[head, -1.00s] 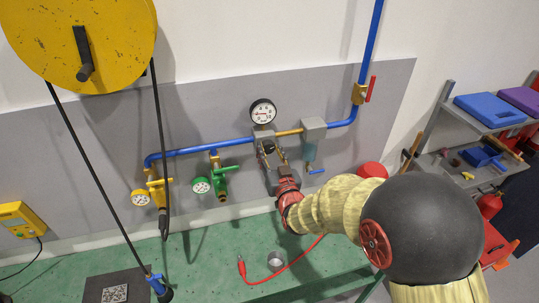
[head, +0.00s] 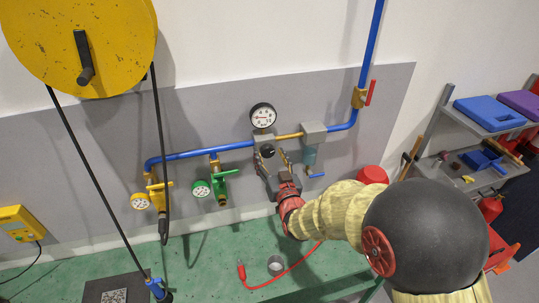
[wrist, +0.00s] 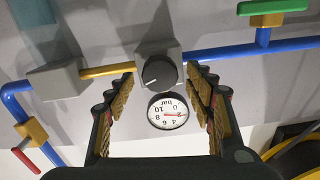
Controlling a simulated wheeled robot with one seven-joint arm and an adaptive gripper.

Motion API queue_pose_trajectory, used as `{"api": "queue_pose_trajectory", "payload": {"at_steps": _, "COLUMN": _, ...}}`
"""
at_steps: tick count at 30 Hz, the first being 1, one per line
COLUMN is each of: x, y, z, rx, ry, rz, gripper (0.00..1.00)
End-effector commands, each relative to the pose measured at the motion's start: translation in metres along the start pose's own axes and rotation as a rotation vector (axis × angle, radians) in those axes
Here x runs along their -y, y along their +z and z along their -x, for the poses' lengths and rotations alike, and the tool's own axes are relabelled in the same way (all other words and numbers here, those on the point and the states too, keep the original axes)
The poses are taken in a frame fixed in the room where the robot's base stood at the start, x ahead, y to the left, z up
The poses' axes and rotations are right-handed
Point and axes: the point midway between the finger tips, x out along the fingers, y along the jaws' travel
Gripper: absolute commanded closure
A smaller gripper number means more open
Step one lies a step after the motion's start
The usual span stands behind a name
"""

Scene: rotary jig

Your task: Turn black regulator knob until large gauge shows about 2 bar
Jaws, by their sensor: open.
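The black regulator knob (head: 268,151) sits on a grey block below the large white gauge (head: 263,115). In the wrist view the knob (wrist: 159,74) shows a pale pointer line, and the gauge (wrist: 167,113) appears upside down. Its needle points right, toward the low numerals around 2 to 4; the exact reading is too small to tell. My gripper (wrist: 161,80) is open and empty, its fingers on either side of the knob's outline and apart from it. In the head view my gripper (head: 270,163) is just below and in front of the knob.
A blue pipe (head: 230,147) runs left and rises at right past a red-handled valve (head: 370,90). A grey filter unit (head: 313,132) is right of the knob. A green-handled valve (head: 216,184) is at left. A red cable (head: 285,272) lies on the green bench.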

Motion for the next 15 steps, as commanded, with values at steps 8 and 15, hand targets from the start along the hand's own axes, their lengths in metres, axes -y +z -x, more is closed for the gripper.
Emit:
{"api": "queue_pose_trajectory", "payload": {"at_steps": 8, "x": 0.000, "y": -0.001, "z": 0.048, "rx": 0.000, "ry": 0.000, "rz": 0.000, "gripper": 0.46}}
{"api": "queue_pose_trajectory", "payload": {"at_steps": 15, "x": 0.000, "y": 0.000, "z": 0.092, "rx": 0.000, "ry": 0.000, "rz": 0.000, "gripper": 0.46}}
